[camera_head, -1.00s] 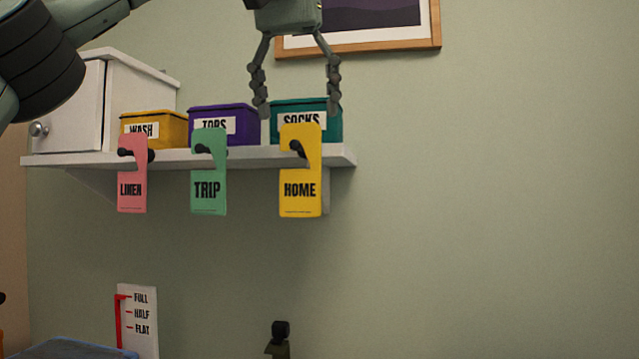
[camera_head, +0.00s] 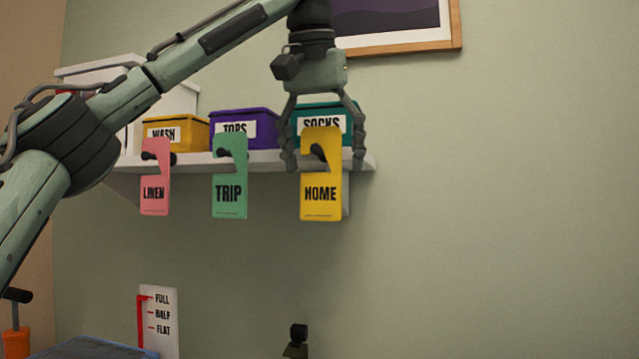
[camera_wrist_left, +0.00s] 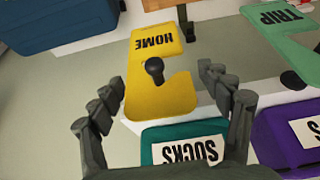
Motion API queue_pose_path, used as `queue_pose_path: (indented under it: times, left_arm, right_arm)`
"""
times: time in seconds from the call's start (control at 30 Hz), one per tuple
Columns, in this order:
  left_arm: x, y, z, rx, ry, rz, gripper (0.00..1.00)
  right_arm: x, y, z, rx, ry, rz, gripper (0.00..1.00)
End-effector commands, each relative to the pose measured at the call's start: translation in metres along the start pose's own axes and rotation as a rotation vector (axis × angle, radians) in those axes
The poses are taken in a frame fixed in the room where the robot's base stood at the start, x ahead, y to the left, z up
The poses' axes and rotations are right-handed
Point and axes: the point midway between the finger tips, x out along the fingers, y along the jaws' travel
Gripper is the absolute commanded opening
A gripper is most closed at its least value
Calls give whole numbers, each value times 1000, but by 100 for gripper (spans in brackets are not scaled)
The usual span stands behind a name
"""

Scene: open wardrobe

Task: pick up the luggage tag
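Three notched tags hang on dark pegs along the shelf's front edge: a pink LINEN tag (camera_head: 154,195), a green TRIP tag (camera_head: 229,200) and a yellow HOME tag (camera_head: 320,208). None carries the words luggage tag. My left gripper (camera_head: 324,160) is open, pointing down, with its fingers on either side of the upper part of the yellow tag. In the left wrist view the yellow tag (camera_wrist_left: 155,97) and its peg (camera_wrist_left: 154,69) lie between the spread fingers (camera_wrist_left: 162,84). Whether a finger touches the tag cannot be told. My right gripper is out of view.
The white shelf (camera_head: 264,160) bears a yellow WASH box (camera_head: 190,134), a purple TOPS box (camera_head: 258,119) and a teal SOCKS box (camera_head: 340,107) close behind the tags. A framed picture (camera_head: 400,46) hangs above. The wall to the right is bare.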

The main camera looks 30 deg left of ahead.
Motion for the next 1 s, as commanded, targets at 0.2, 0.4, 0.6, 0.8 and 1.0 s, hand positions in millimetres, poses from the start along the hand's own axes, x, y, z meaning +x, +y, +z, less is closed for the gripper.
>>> queue_pose_path:
  times: [0.2,0.4,0.6,0.8,1.0]
  left_arm:
    - [0,0,0,1,0,0,49]
    - [0,0,0,1,0,0,37]
    - [-1,0,0,1,0,0,37]
    - [-10,0,-4,0,1,-1,36]
    - [-24,0,16,3,4,-2,36]
  right_arm:
    - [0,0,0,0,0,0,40]
    - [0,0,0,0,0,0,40]
    - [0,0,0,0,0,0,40]
    - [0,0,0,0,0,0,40]
    - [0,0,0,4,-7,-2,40]
